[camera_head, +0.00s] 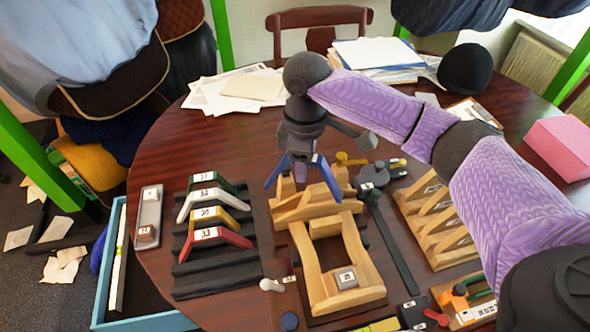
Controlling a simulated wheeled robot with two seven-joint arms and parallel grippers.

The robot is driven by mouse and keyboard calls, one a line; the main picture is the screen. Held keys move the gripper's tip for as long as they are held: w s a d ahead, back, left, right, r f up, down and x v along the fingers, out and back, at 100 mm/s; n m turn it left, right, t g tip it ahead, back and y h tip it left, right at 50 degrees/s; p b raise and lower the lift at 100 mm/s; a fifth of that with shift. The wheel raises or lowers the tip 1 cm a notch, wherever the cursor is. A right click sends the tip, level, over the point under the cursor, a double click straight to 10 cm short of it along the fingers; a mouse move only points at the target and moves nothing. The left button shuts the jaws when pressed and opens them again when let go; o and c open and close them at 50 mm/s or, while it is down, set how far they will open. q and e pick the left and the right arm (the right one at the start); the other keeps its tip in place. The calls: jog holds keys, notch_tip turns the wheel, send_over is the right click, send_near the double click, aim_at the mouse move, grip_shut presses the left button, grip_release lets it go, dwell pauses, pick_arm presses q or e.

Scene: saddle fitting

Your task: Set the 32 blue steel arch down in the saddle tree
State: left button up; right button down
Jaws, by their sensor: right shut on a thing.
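The blue steel arch (325,174) is in my right gripper (301,172), which is shut on its top. The arch's two legs spread downward on either side of the gripper, and its middle is hidden by the fingers. The arch is over the far end of the wooden saddle tree (304,247), in front of its raised back piece. I cannot tell whether its feet touch the wood. My left gripper is not in view.
A dark rack (215,278) at left holds green, white, yellow and red arches (219,235). Wooden pieces (436,220) stand at right, with grey clamp-like tools (375,178) between. Papers (232,90) and a black cap (465,69) lie at the back.

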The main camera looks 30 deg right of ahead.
jog(key=d+f+n, duration=0.1)
jog(key=w+d+n, duration=0.1)
jog(key=d+n, duration=0.1)
jog(key=w+d+f+n, duration=0.1)
jog(key=d+n, duration=0.1)
jog(key=shift+w+f, duration=0.1)
jog(key=shift+f, duration=0.25)
notch_tip(320, 180, down, 3)
jog(key=b, duration=0.3)
jog(key=shift+r, duration=0.2)
jog(key=shift+f+b, duration=0.55)
jog(key=shift+b, duration=0.35)
jog(key=shift+r, duration=0.25)
jog(key=shift+p, duration=0.55)
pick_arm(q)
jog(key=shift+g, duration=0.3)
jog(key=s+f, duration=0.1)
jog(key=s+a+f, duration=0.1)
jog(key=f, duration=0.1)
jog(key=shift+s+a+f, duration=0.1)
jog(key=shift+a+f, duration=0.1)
pick_arm(e)
jog(key=shift+f, duration=0.15)
